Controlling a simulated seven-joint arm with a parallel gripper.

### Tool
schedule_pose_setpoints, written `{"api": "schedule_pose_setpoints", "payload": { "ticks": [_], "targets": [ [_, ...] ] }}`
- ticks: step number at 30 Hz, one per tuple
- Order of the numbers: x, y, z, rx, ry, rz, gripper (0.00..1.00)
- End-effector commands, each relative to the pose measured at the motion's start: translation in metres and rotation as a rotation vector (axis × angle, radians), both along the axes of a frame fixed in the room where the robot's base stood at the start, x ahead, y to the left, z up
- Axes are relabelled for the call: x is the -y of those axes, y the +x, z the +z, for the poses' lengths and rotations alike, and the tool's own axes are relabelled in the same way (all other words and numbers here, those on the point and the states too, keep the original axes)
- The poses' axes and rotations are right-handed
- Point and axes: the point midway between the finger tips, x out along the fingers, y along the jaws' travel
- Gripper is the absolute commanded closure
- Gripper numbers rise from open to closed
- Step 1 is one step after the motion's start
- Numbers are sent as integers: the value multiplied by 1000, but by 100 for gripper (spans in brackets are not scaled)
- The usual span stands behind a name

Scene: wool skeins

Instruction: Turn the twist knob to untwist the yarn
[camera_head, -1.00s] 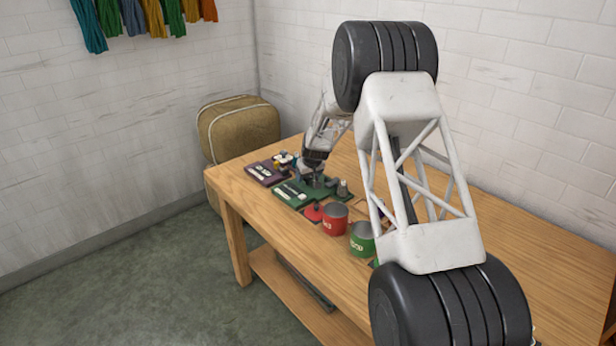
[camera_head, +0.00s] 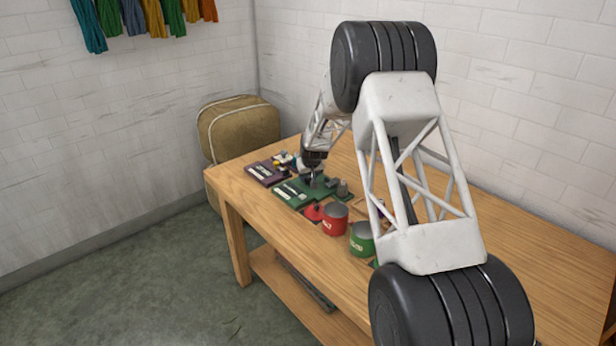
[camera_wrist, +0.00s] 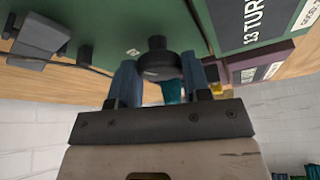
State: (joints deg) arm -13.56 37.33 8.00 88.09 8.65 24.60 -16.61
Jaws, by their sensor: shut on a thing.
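The green board (camera_head: 290,197) with a white label lies on the wooden table, and it fills the top of the wrist view (camera_wrist: 110,25). A dark round knob (camera_wrist: 158,62) stands out from this board in the wrist view. My gripper (camera_wrist: 160,82) has its two bluish fingers on either side of the knob and is shut on it. Teal yarn (camera_wrist: 172,92) shows just behind the knob, between the fingers. In the head view my gripper (camera_head: 312,178) is down at the green board, and the knob is hidden there.
A purple board (camera_head: 265,173) lies left of the green one. A red cup (camera_head: 334,220) and a green cup (camera_head: 362,240) stand nearer on the table (camera_head: 470,290). A grey fixture (camera_wrist: 40,38) sits on the green board. Coloured skeins (camera_head: 135,18) hang on the wall.

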Motion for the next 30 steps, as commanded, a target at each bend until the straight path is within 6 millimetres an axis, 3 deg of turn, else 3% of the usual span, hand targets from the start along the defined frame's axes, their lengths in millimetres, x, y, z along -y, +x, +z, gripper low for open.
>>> {"api": "schedule_pose_setpoints", "payload": {
  "ticks": [30],
  "targets": [
    [-2,0,1,1,0,-550,80]
  ]
}}
